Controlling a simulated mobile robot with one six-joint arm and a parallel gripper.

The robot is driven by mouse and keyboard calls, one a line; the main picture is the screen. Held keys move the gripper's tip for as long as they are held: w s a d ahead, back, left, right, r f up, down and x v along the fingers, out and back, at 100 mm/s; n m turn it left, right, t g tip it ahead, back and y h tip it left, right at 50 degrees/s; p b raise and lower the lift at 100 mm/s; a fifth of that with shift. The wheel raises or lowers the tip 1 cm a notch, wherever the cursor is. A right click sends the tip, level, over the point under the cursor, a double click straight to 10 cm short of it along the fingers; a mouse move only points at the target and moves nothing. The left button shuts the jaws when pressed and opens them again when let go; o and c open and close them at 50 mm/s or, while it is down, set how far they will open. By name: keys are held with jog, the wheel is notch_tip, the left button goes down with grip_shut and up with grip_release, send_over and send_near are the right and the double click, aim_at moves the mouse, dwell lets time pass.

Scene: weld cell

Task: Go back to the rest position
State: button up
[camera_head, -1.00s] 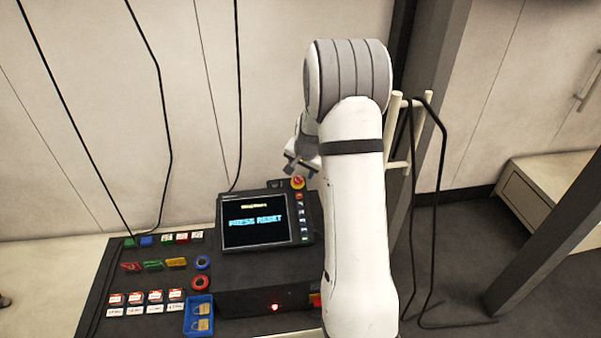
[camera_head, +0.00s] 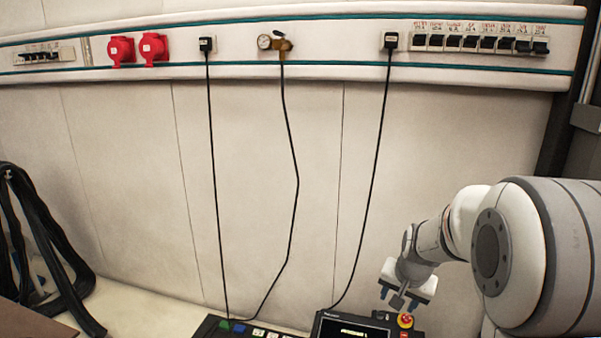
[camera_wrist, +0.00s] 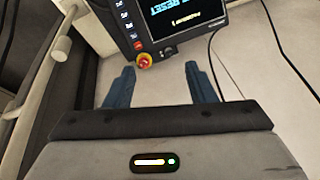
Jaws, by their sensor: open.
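My gripper (camera_head: 400,296) is at the lower right of the head view, in front of the wall and just above the control panel. In the wrist view its two blue fingers (camera_wrist: 160,88) stand wide apart with nothing between them. The panel's screen (camera_head: 350,328) shows at the bottom edge of the head view, mostly cut off. The screen also shows in the wrist view (camera_wrist: 180,20) with part of the text "RESET". A red emergency button (camera_head: 405,320) on a yellow base sits beside the screen, a little below my gripper.
Dark hoses (camera_head: 45,240) hang at the left. A pale rack (camera_wrist: 45,60) stands left in the wrist view.

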jog(key=s+a+r+n+p, duration=0.1)
jog(key=s+a+r+n, duration=0.1)
jog(key=s, duration=0.5)
jog(key=s+a+r+n+p, duration=0.2)
jog(key=s+r, duration=0.3)
jog(key=s, duration=0.3)
jog(key=s+a+r+n+g+p, duration=0.1)
jog(key=s+a+r+n+p, duration=0.1)
jog(key=s+a+r, duration=0.2)
jog(key=s, duration=0.3)
jog(key=shift+s+r, duration=0.2)
jog(key=shift+r, duration=0.05)
